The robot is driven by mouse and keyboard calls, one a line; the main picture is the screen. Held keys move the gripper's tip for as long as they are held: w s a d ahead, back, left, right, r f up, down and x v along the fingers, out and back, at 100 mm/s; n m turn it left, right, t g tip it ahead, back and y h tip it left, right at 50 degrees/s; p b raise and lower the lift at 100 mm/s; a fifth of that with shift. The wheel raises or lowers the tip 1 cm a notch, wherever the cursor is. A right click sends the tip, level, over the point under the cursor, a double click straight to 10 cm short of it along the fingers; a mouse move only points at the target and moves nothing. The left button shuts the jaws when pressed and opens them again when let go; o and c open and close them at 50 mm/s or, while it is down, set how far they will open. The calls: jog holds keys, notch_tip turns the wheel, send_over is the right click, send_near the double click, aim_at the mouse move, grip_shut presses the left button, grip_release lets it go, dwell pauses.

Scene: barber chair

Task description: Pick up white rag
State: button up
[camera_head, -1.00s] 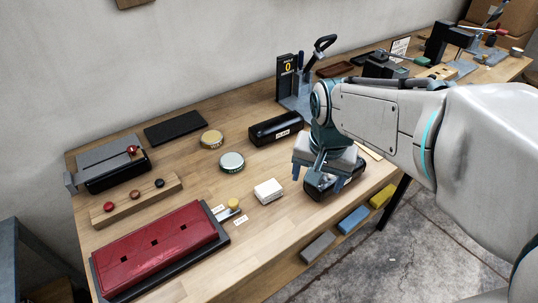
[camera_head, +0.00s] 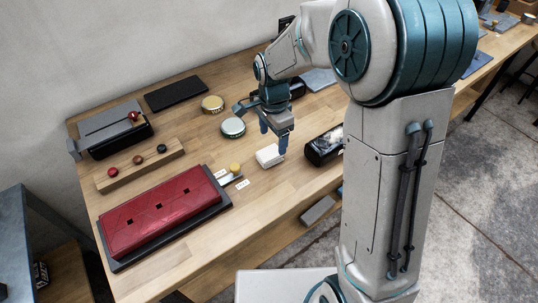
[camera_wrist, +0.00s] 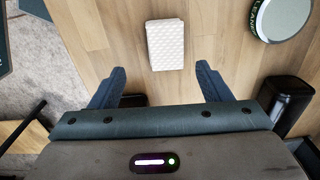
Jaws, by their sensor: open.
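The white rag (camera_head: 269,155) is a small folded white block lying on the wooden bench, to the right of the red padded cushion. In the wrist view the rag (camera_wrist: 166,45) shows a quilted surface and lies beyond and between my fingertips, on bare wood. My gripper (camera_head: 274,148) is above the bench just over the rag, with its fingers pointing down. In the wrist view my gripper (camera_wrist: 159,72) has its fingers wide apart with nothing between them.
A round tin (camera_head: 232,127) stands close behind the rag. A black case (camera_head: 323,147) lies to its right. A red cushion (camera_head: 160,212) on a dark tray and a wooden block with knobs (camera_head: 138,167) are at left. Bare wood lies in front of the rag.

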aim_at(271, 152)
jog(key=shift+w+a+f+p, duration=0.15)
jog(key=shift+f+p, duration=0.1)
jog(key=shift+f, duration=1.5)
jog(key=shift+w+a+f+p, duration=0.1)
jog(key=shift+f+p, duration=0.15)
jog(key=shift+f, duration=1.5)
jog(key=c, duration=1.1)
